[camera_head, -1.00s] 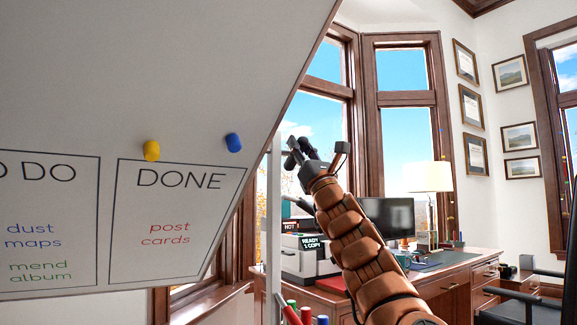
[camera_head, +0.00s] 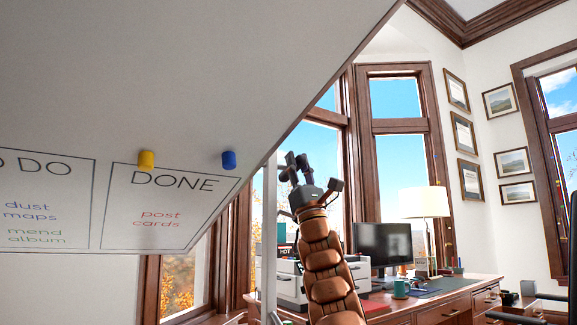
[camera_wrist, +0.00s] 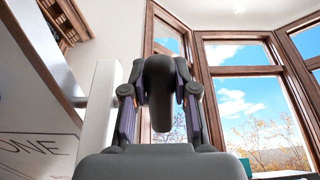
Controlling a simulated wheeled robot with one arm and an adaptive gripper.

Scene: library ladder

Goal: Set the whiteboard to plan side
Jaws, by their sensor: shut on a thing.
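The whiteboard (camera_head: 190,70) fills the upper left of the head view, tilted steeply on its stand post (camera_head: 270,235). The face toward me shows "TO DO" and "DONE" boxes with coloured writing, with a yellow magnet (camera_head: 146,160) and a blue magnet (camera_head: 229,160) above the DONE box. My gripper (camera_head: 296,165) is just right of the board's slanted edge. In the wrist view, its fingers are closed around a rounded dark handle (camera_wrist: 159,90). How the handle joins the board is hidden. The board's other face is not visible.
A wooden desk (camera_head: 440,310) with a monitor (camera_head: 384,244), lamp (camera_head: 424,204) and green mug (camera_head: 400,288) stands behind my arm. A white machine (camera_head: 290,280) sits near the stand post. A dark chair (camera_head: 560,297) is at the right edge.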

